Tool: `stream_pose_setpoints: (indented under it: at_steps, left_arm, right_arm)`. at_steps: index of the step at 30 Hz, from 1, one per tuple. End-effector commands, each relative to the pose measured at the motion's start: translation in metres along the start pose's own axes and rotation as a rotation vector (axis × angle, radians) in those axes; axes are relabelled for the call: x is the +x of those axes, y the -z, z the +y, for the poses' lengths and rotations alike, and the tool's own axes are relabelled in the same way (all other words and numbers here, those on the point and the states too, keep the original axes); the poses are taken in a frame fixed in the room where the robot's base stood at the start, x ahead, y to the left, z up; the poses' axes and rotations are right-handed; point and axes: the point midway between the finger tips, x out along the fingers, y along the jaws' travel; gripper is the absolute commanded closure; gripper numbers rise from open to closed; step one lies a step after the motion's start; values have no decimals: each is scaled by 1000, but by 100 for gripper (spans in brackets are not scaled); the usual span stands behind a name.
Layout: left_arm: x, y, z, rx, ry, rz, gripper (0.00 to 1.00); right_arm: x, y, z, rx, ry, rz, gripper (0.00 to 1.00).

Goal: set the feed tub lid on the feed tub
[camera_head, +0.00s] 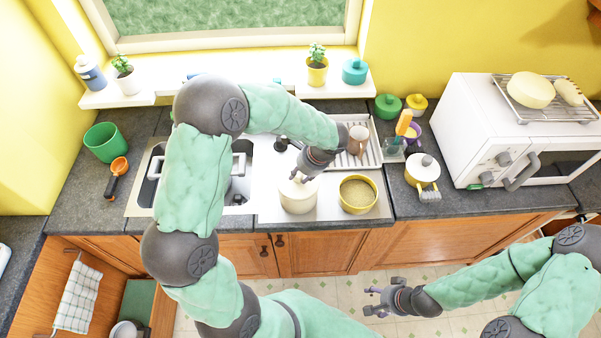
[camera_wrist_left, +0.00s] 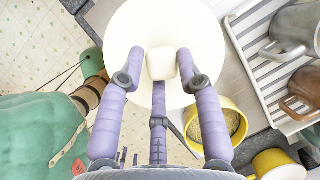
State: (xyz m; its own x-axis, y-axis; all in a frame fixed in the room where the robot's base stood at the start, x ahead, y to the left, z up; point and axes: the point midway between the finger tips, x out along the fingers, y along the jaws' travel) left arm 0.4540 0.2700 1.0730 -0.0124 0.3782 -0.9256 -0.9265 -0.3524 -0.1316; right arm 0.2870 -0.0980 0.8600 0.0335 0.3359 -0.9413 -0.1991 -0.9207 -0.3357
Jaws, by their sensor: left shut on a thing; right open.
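The feed tub lid (camera_wrist_left: 122,32) is a round cream disc with a blocky knob, seen from above in the left wrist view. My left gripper (camera_wrist_left: 158,62) is shut on the knob. My right gripper (camera_head: 376,301) is open and empty, low in front of the cabinets.
The sink (camera_head: 152,183) lies left.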

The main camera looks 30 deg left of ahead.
Motion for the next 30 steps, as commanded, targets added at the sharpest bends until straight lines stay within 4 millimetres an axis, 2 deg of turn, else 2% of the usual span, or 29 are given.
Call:
stream_pose_setpoints:
  at_steps: [28, 29, 30]
  left_arm:
    - [9, 4, 1, 0, 0, 0, 100]
    - [9, 3, 1, 0, 0, 0, 56]
    - [9, 3, 1, 0, 0, 0, 45]
  right_arm:
    - [8, 0, 3, 0, 0, 0, 37]
    - [7, 0, 3, 0, 0, 0, 37]
    - [7, 0, 2, 0, 0, 0, 37]
